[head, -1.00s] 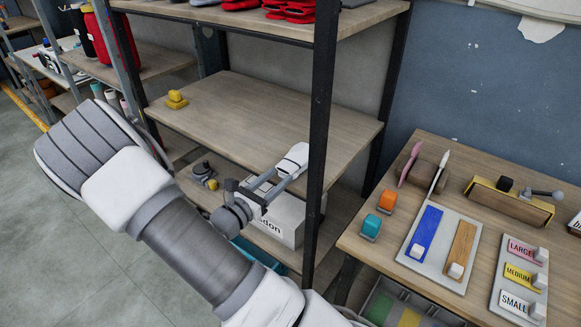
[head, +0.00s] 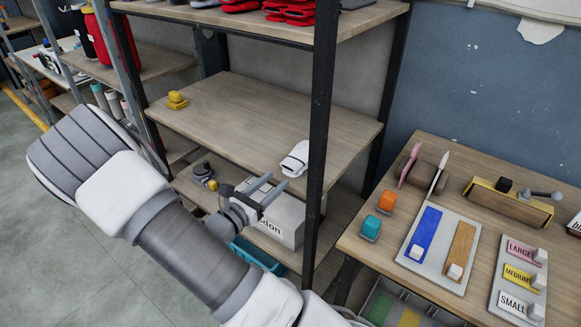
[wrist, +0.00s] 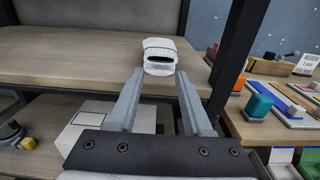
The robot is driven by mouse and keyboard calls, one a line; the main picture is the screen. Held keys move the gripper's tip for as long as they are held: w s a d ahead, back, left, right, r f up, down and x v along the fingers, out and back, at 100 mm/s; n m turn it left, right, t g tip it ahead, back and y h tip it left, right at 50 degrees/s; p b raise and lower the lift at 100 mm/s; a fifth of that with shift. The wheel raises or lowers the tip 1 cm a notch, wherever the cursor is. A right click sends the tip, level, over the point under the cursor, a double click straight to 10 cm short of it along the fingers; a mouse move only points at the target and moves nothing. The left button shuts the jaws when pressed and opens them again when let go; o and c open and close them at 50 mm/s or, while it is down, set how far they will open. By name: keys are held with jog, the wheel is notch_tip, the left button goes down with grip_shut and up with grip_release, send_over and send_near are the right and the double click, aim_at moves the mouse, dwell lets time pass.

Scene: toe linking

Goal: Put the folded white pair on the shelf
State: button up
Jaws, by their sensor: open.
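The folded white pair (head: 295,158) lies on the wooden middle shelf (head: 240,125), near its front right edge beside the black post. A dark band shows on it. In the wrist view the white pair (wrist: 159,56) sits on the shelf beyond my fingertips. My gripper (head: 277,188) is open and empty, just in front of the shelf edge and apart from the pair. In the wrist view the two fingers of my gripper (wrist: 158,85) stand wide apart with nothing between them.
The black post (head: 320,140) stands close to the right of my gripper. A pale box (head: 285,220) is on the lower shelf. A workbench (head: 400,265) with coloured blocks stands to the right. The shelf's middle is clear.

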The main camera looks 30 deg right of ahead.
jog(key=shift+p+v, duration=0.3)
jog(key=shift+v, duration=2.1)
jog(key=s+r+m+g+y, duration=0.75)
jog(key=s+m, duration=0.45)
jog(key=m, duration=0.2)
jog(key=s+a+r+m+t+y, duration=0.6)
jog(key=a+r+m+t+y, duration=0.1)
jog(key=a+r, duration=0.4)
jog(key=shift+r+m+y, duration=0.25)
jog(key=shift+m+y, duration=0.25)
jog(key=shift+y, duration=0.75)
